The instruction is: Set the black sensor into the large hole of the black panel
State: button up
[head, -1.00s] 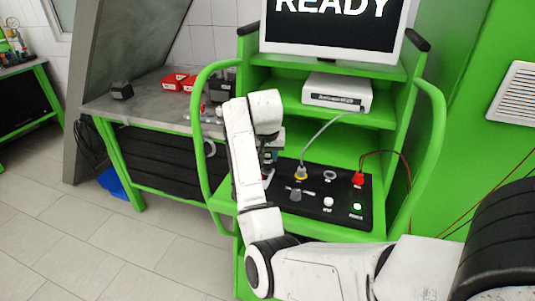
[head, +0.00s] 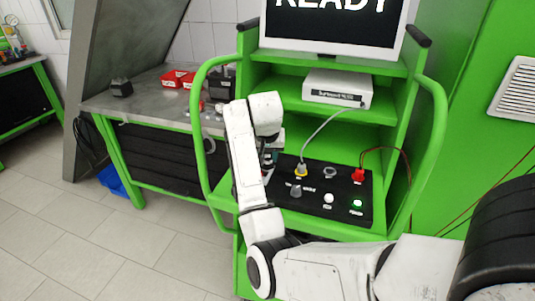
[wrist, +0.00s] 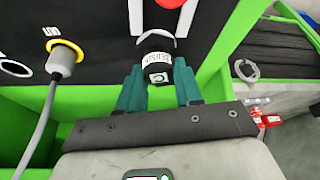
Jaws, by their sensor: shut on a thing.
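The black sensor (wrist: 158,62) is a short dark cylinder with a white label band, in the middle of the wrist view. My gripper (wrist: 157,80) has teal fingers on both sides of it and is shut on it. Beyond the sensor is the black panel (wrist: 80,14), with white marks on either side of the sensor and a red part behind its far end. The large hole is not clearly visible there, and I cannot tell whether the sensor touches or enters it. In the head view the panel (head: 313,207) lies on the green bench, and my arm mostly hides the gripper.
A grey cable plug in a yellow ring (wrist: 63,55) sits in the panel near a white-ringed hole (wrist: 15,68). The panel also has a red plug (head: 358,175), a white button (head: 328,198) and a lit green button (head: 357,204). Green handrails (head: 203,150) flank the bench.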

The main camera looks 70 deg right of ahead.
jog(key=shift+f, duration=0.25)
jog(key=o, duration=1.4)
jog(key=shift+r+p, duration=3.9)
jog(key=shift+r, duration=0.15)
jog(key=shift+f, duration=0.1)
